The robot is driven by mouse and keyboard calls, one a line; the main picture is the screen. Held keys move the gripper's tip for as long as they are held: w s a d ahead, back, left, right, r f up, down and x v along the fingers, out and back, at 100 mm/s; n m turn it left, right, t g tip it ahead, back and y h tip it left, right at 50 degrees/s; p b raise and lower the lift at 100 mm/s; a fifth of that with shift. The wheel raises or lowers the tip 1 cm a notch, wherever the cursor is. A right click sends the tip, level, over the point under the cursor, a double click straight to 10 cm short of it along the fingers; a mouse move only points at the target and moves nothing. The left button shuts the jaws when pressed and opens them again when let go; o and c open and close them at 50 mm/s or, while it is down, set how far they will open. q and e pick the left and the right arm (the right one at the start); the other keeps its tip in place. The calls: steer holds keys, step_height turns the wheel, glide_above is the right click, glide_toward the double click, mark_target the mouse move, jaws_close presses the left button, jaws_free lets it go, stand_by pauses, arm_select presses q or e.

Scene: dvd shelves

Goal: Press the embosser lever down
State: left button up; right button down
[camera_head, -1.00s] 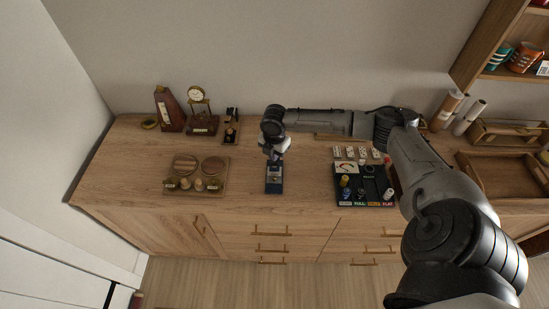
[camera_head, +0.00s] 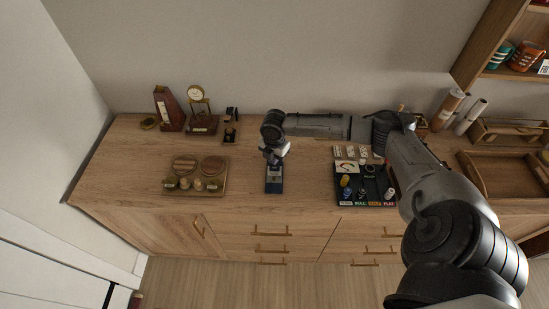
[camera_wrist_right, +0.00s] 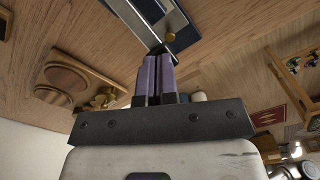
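The embosser (camera_head: 274,185) is a small dark blue device standing near the front edge of the wooden counter in the head view. My right gripper (camera_head: 272,160) is over its back part and hides much of it, including the lever. In the right wrist view, the two purple fingers of my right gripper (camera_wrist_right: 159,57) are together with nothing visible between them. Their tips are close to a gold knob (camera_wrist_right: 170,37) and a grey plate with a dark edge; I cannot tell whether they touch. My left gripper is not in view.
A board with round wooden discs (camera_head: 216,185) lies to the left of the embosser. A black control panel (camera_head: 350,198) lies to the right. A metronome (camera_head: 168,109) and a gold clock (camera_head: 197,94) stand at the back left. Bare counter surrounds the embosser.

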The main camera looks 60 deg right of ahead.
steer(key=shift+f+b, duration=0.45)
steer(key=shift+f, duration=0.7)
steer(key=shift+r, duration=0.1)
steer(key=shift+r+p, duration=0.4)
steer(key=shift+p, duration=0.15)
step_height(320, 180, up, 2)
steer(key=p, duration=0.2)
steer(key=shift+r+p, duration=0.25)
steer(key=shift+p, duration=0.05)
step_height(320, 180, up, 5)
steer(key=p, duration=0.4)
steer(key=shift+f+p, duration=0.15)
steer(key=shift+p, duration=0.15)
